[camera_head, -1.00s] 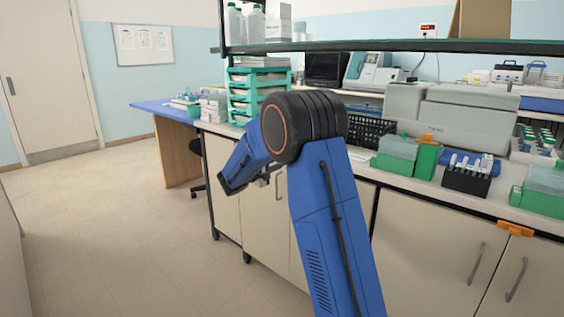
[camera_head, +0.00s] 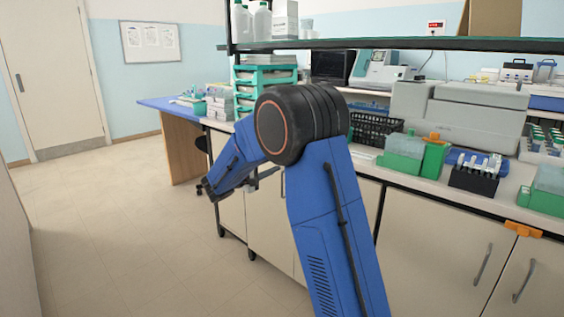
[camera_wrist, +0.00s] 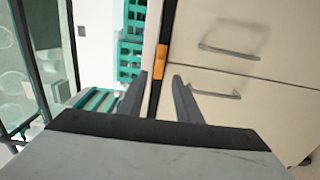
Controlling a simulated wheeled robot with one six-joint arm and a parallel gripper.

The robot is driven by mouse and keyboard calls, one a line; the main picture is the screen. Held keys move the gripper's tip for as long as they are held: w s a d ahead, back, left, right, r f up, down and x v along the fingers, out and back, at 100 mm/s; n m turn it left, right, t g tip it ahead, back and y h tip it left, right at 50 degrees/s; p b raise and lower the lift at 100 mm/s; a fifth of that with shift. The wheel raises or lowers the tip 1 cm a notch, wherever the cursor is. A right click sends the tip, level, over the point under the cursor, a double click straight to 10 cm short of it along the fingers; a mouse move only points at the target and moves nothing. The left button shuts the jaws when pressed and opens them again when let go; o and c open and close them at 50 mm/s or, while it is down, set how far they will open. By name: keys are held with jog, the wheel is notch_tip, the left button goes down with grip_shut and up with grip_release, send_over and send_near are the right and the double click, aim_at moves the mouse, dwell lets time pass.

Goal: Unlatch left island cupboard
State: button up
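In the wrist view, an orange latch (camera_wrist: 161,61) sits at the top edge of a pair of beige cupboard doors (camera_wrist: 262,28), close to the line between them. Each door has a grey bar handle; one handle (camera_wrist: 230,51) is beside the latch and the other (camera_wrist: 216,93) is nearer me. My gripper (camera_wrist: 160,76) is open and empty, its fingertips apart, with the latch showing beyond the gap between them. In the head view, my gripper (camera_head: 208,189) is left of the island's left doors (camera_head: 267,215); my arm hides the left latch there.
Another orange latch (camera_head: 523,229) sits above the right island doors (camera_head: 424,245). The worktop above holds green boxes (camera_head: 403,150), a tube rack (camera_head: 473,178) and teal drawers (camera_head: 250,76). Clear floor (camera_head: 120,220) lies to the left.

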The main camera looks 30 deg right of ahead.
jog(key=v, duration=0.9)
jog(key=shift+a, duration=0.1)
jog(key=shift+s, duration=0.1)
jog(key=s+d+f+m+g+y, duration=0.1)
jog(key=s+d+g+y, duration=0.15)
jog(key=s, duration=0.95)
jog(key=s+d+m+g+y, duration=0.2)
jog(key=s+d+y, duration=0.2)
jog(key=s, duration=0.9)
jog(key=s+a+f+t+y, duration=0.1)
jog(key=s+a+f+y, duration=0.1)
jog(key=s, duration=0.5)
jog(key=s+a+f+t+y, duration=0.1)
jog(key=s+a+f+y, duration=0.1)
jog(key=s+a+y, duration=0.3)
jog(key=s+a+f+m+t+y, duration=0.1)
jog(key=s+a+f+y, duration=0.1)
jog(key=s+a, duration=0.3)
jog(key=shift+s+f+y, duration=0.15)
jog(key=shift+s+y, duration=0.6)
jog(key=shift+s, duration=1.55)
jog(key=shift+d, duration=0.1)
jog(key=shift+c, duration=0.3)
